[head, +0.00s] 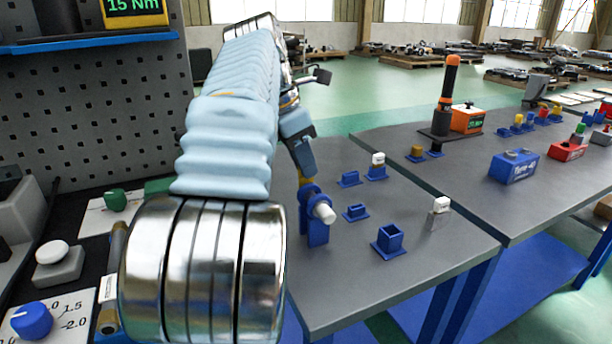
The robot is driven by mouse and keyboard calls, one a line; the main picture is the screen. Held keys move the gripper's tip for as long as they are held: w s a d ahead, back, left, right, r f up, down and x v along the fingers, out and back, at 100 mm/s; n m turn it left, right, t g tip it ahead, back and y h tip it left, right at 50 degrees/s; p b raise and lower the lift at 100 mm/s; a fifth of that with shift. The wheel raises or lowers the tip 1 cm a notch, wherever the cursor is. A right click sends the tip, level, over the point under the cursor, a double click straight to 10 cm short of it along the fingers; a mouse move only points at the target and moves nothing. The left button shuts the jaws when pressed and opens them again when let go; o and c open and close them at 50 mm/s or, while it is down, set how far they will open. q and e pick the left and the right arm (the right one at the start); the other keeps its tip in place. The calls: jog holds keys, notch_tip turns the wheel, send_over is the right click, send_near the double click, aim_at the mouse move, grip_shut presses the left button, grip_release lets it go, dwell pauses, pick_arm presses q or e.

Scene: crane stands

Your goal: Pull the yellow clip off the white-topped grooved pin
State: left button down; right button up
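A blue upright stand (314,232) is on the near table, just right of my arm's metal joint. A pin with a white end (323,211) sticks out of it sideways, towards the lower right. A small yellow piece (305,184), which looks like the clip, shows at the top of the stand, partly hidden. My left gripper (304,160) reaches down from behind my blue-sleeved arm, with its dark tip just above the yellow piece. I cannot tell whether it touches it or how far its fingers are apart. The pin's groove is too small to make out. My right gripper is not in view.
A second table holds an orange-topped tool (447,95) and a blue box (513,166). A pegboard (95,110) stands left.

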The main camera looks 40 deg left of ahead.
pick_arm(q)
jog(key=shift+r, duration=0.15)
jog(key=shift+r, duration=2.7)
